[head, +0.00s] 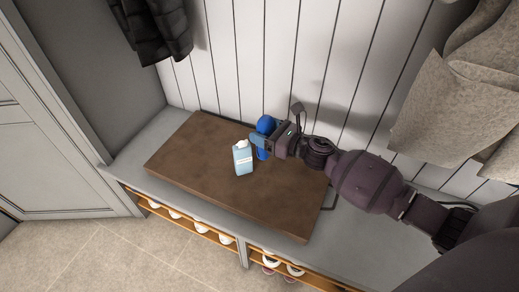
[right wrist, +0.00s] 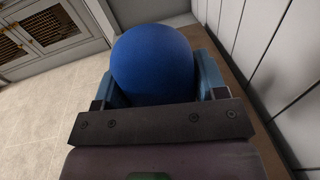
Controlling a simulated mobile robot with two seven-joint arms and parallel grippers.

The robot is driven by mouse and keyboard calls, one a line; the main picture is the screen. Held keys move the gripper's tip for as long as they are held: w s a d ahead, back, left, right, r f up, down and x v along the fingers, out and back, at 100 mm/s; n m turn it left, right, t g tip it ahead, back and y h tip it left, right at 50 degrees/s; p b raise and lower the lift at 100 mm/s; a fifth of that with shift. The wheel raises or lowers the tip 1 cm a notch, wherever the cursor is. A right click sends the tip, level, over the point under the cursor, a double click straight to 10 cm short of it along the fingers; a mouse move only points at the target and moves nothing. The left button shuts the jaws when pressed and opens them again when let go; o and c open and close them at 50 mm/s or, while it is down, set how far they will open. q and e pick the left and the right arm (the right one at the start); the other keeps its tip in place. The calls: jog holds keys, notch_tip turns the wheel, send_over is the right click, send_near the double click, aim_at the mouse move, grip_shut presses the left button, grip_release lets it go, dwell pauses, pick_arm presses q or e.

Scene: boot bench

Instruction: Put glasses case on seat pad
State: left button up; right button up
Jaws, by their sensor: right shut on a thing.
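The blue, rounded glasses case (head: 265,124) is in my right gripper (head: 266,140). In the right wrist view the case (right wrist: 154,62) fills the space between the two fingers, and the gripper (right wrist: 155,88) is shut on it. The brown seat pad (head: 200,150) lies on the bench, and the held case is over its back right part. I cannot tell whether the case touches the pad. My left gripper is not in view.
A light-blue bottle (head: 242,158) with a white cap stands on the pad, just left of the held case. The pad's left part and front right are clear. A panelled wall (head: 235,60) rises behind. Coats hang at upper left (head: 155,25) and right (head: 450,100). Shoes sit below the bench.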

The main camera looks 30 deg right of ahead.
notch_tip(320, 180, down, 3)
jog(key=shift+s+r, duration=0.1)
jog(key=shift+r, duration=0.1)
jog(key=shift+f+b, duration=0.35)
jog(key=shift+b, duration=0.1)
jog(key=shift+f, duration=0.4)
notch_tip(320, 180, down, 4)
jog(key=shift+r+b, duration=0.15)
jog(key=shift+b, duration=0.75)
jog(key=shift+r, duration=0.2)
jog(key=shift+f, duration=0.2)
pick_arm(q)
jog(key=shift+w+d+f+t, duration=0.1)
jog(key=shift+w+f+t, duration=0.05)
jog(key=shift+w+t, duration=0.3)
pick_arm(e)
jog(key=o, duration=1)
jog(key=shift+c, duration=0.2)
jog(key=shift+r, duration=0.1)
